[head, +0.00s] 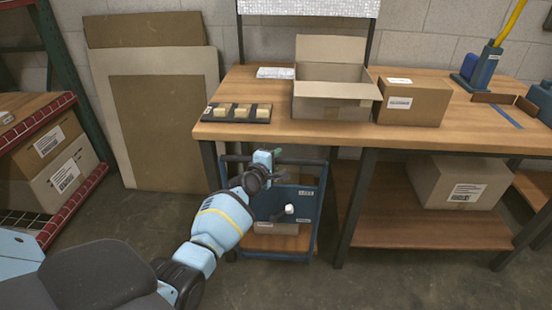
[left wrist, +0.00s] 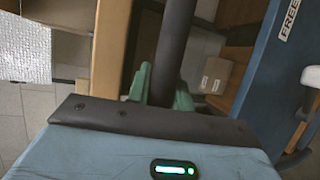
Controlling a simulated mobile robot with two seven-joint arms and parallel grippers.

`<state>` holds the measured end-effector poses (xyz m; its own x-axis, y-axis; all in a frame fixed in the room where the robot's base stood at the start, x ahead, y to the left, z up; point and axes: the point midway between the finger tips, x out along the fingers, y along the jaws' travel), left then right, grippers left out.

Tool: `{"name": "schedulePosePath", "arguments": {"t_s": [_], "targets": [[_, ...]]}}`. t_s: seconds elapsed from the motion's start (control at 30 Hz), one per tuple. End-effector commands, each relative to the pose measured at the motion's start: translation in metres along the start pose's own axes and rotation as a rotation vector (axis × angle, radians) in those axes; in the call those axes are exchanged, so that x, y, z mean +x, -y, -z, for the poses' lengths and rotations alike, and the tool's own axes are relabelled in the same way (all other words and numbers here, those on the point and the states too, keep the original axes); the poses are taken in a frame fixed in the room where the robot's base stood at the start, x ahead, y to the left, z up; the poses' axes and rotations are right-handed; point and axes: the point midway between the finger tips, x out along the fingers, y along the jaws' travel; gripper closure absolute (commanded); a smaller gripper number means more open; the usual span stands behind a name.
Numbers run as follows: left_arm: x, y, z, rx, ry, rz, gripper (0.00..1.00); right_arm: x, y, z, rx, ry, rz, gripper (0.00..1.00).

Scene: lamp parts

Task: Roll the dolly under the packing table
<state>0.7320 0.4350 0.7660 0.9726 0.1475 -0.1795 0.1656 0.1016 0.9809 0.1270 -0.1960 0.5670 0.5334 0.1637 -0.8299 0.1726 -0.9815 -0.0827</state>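The dolly (head: 268,207) is a blue framed cart with a wooden deck in the head view. It stands upright at the left bay of the packing table (head: 440,138), between two dark legs. Its upper part shows just below the tabletop's front edge; how deep it reaches under is hard to tell. Its labelled blue panel (left wrist: 262,75) fills the right of the left wrist view. My left gripper (head: 265,170) is at the dolly's top handle bar. In the left wrist view its green fingers (left wrist: 162,88) close around the dark bar (left wrist: 177,40). My right gripper is not in view.
A cardboard box (head: 277,228) sits low at the dolly. An open carton (head: 330,108), a closed box (head: 415,103) and a parts tray (head: 237,112) stand on the table. Another box (head: 458,182) is on the lower shelf. Flat boards (head: 165,125) lean left; floor before them is clear.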

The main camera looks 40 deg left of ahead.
Motion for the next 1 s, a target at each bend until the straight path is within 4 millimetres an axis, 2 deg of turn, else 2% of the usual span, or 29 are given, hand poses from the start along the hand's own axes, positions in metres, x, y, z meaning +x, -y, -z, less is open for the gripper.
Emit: {"name": "schedulePosePath", "arguments": {"t_s": [0.53, 0.57, 0.7, 1.0], "targets": [[0.0004, -0.0024, 0.0019, 0.000, -0.003, -0.004, 1.00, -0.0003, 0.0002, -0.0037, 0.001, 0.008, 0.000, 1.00], [0.0004, -0.0026, 0.0020, 0.000, -0.003, -0.004, 0.76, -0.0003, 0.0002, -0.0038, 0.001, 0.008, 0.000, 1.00], [0.0003, -0.0016, 0.0016, 0.000, -0.003, -0.003, 0.57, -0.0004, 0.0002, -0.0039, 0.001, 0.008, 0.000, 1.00], [-0.0009, 0.0003, 0.0003, 0.000, -0.001, 0.001, 0.57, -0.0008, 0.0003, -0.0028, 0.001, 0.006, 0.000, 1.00]]}}
